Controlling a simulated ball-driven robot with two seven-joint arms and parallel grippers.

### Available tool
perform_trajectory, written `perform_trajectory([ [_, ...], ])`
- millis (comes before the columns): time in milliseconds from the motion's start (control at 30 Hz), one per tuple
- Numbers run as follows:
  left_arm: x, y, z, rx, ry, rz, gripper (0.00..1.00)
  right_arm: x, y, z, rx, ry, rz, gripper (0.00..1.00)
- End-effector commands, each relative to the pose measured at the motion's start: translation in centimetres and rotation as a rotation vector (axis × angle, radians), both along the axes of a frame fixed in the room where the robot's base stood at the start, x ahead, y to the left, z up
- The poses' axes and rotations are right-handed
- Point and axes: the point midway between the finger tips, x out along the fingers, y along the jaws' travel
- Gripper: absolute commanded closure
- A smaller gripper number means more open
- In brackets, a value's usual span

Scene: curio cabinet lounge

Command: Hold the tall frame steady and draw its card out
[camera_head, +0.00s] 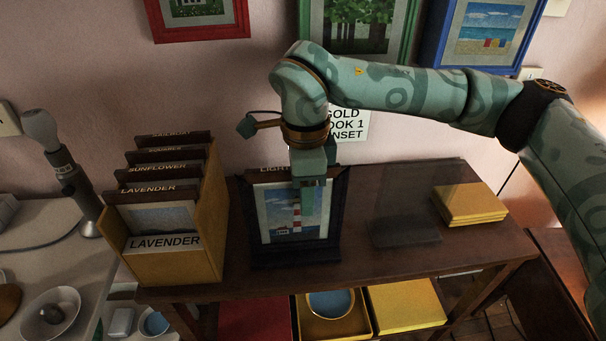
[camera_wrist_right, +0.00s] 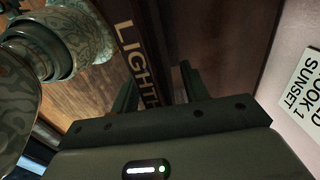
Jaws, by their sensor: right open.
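The tall frame (camera_head: 336,215) is dark and stands upright on the brown table. Its card (camera_head: 275,212) shows a red-and-white lighthouse by the sea. A dark strip along the card's top carries light lettering starting "LIGHT" and also shows in the right wrist view (camera_wrist_right: 138,48). My right gripper (camera_head: 307,190) is open, pointing down at the frame's top edge and covering part of the strip and picture. In the wrist view its two fingers (camera_wrist_right: 158,90) appear to stand on either side of the strip; contact cannot be told. My left gripper is not in view.
A yellow card box (camera_head: 175,264) with labelled cards, LAVENDER at front, stands left of the frame. A dark transparent stand (camera_head: 405,215) and stacked yellow books (camera_head: 470,204) are to the right. A wall sign (camera_head: 350,123) and framed pictures hang behind.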

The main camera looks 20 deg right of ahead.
Motion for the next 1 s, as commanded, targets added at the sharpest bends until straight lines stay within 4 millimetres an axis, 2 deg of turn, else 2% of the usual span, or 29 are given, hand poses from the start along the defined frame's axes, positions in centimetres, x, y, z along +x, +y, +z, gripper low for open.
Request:
perform_trajectory([
  [267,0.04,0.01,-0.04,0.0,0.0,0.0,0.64,0.0,-0.01,-0.13,0.0,-0.001,0.0,0.55],
  [300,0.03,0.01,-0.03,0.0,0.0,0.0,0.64,0.0,-0.01,-0.13,0.0,-0.001,0.0,0.6],
  [433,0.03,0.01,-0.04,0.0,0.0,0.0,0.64,0.0,-0.01,-0.13,0.0,-0.001,0.0,0.96],
  [467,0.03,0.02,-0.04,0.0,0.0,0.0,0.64,0.0,-0.01,-0.14,0.0,-0.001,0.0,1.0],
  [500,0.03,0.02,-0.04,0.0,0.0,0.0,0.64,0.0,-0.01,-0.14,0.0,-0.001,0.0,1.0],
  [533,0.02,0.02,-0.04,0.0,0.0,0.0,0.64,0.0,-0.01,-0.14,0.0,-0.001,0.0,0.83],
  [600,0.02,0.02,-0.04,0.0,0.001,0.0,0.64,0.01,-0.01,-0.14,0.0,-0.001,0.0,1.0],
  [1000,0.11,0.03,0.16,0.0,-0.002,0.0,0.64,0.01,0.0,-0.07,0.0,-0.002,0.0,1.0],
])
